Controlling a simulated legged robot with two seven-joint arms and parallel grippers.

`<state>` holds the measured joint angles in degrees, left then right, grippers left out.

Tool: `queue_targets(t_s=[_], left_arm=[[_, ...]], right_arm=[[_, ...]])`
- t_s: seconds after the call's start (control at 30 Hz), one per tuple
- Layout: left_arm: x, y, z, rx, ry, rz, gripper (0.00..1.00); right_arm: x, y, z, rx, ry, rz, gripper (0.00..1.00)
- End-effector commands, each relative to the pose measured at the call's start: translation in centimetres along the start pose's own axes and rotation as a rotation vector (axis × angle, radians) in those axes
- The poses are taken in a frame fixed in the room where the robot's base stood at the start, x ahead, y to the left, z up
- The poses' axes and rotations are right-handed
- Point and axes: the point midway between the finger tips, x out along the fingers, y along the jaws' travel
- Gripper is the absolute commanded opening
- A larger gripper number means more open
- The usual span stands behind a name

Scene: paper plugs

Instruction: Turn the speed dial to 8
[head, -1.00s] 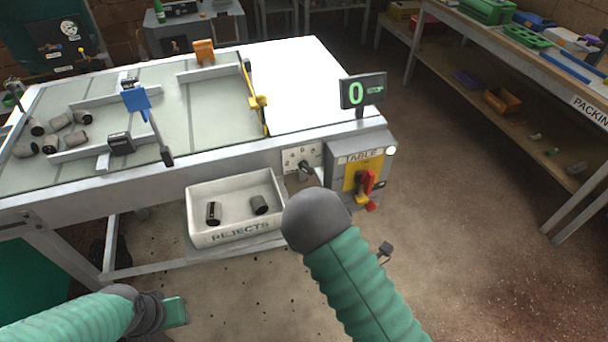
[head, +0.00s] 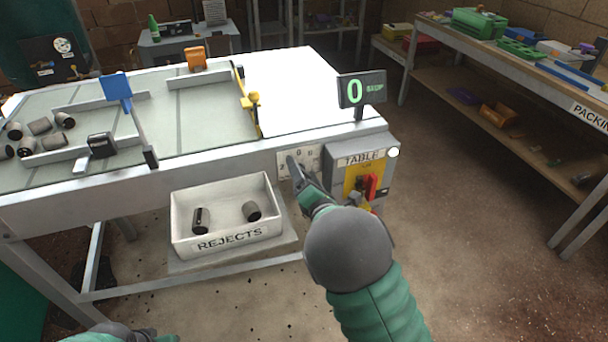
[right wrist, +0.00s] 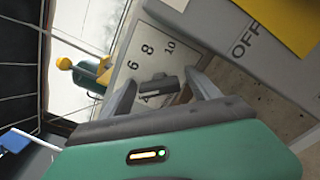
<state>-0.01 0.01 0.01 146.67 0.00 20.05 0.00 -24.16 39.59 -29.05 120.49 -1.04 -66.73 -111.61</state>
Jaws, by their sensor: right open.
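The speed dial's pale scale plate (head: 285,160) is on the table's front side, left of the grey TABLE box (head: 362,160). In the right wrist view, the dark dial knob (right wrist: 154,87) sits on the plate among the numbers 4, 6, 8 and 10; its exact setting is unclear. My right gripper (head: 297,168) is at the plate and hides the knob in the head view. The right wrist view shows its open fingers (right wrist: 163,90) on either side of the knob; contact is unclear. The display (head: 362,90) reads a green 0 and STOP. My left gripper (head: 160,338) barely shows at the bottom edge.
A REJECTS tray (head: 180,228) with two dark plugs stands below the plate, left of my right forearm. A red switch (head: 371,186) on yellow is close to the right. The floor (head: 470,230) further right is clear.

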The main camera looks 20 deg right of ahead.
Motion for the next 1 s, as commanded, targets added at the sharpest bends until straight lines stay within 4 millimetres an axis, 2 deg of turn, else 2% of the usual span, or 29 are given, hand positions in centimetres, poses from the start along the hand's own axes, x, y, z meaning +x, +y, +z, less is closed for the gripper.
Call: queue_targets(t_s=[0.2, 0.67, 1.0], left_arm=[[-0.01, -0.01, 0.01, -0.001, 0.000, 0.000, 0.36], [0.00, -0.01, 0.01, 0.000, 0.000, 0.000, 0.36], [0.07, -0.01, 0.02, 0.000, 0.000, 0.000, 0.36]], right_arm=[[0.04, -0.10, 0.06, 0.001, 0.000, -0.001, 0.71], [0.00, -0.23, 0.08, 0.001, -0.001, -0.004, 0.11], [-0.03, -0.30, 0.01, 0.042, 0.001, -0.005, 0.09]])
